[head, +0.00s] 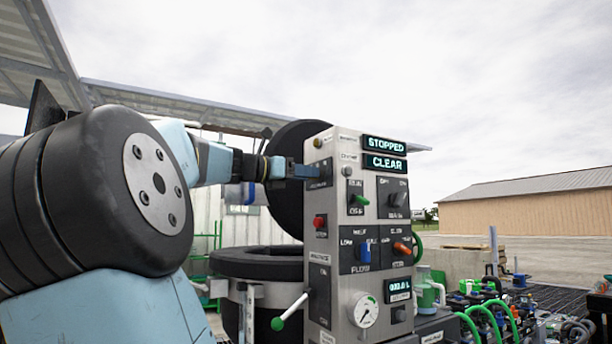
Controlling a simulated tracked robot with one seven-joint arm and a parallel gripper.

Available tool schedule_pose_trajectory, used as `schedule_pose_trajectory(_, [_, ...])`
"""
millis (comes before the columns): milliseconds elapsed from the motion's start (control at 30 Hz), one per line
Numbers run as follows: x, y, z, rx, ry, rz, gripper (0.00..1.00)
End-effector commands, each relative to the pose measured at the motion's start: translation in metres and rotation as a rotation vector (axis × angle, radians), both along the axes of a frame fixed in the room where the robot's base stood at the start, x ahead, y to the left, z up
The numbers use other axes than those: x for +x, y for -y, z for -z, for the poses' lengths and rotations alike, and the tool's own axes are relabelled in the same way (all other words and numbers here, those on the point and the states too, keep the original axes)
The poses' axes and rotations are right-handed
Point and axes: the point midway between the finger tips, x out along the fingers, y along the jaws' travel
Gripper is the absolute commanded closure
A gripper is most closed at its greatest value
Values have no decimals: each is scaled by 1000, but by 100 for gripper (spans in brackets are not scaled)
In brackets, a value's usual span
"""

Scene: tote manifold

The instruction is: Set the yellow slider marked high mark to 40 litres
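The grey control panel (346,140) stands in the middle of the head view. I cannot make out a yellow slider or its high mark label; my gripper covers part of the panel's left face. My gripper (312,171) is at the upper part of that face, its blue fingers against or very near a dark plate (326,173). I cannot tell whether it touches, whether its fingers are apart, or whether it holds anything.
Displays read STOPPED (384,146) and CLEAR (384,163). Below are a green switch (359,199), red button (319,222), blue lever (365,252), orange handle (402,248) and gauge (364,310). A green-tipped lever (289,312) juts left. Hoses (490,318) crowd the lower right.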

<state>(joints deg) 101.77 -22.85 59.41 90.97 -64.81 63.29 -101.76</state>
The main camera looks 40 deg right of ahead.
Motion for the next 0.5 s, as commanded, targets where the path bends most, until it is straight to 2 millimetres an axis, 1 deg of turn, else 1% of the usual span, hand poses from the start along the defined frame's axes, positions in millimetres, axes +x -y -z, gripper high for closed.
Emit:
schedule_pose_trajectory(333, [1,-3,0,0,0,-1,55])
schedule_pose_trajectory(433, [3,-10,0,-1,0,-2,55])
schedule_pose_trajectory(500, [6,-19,0,-1,0,-4,55])
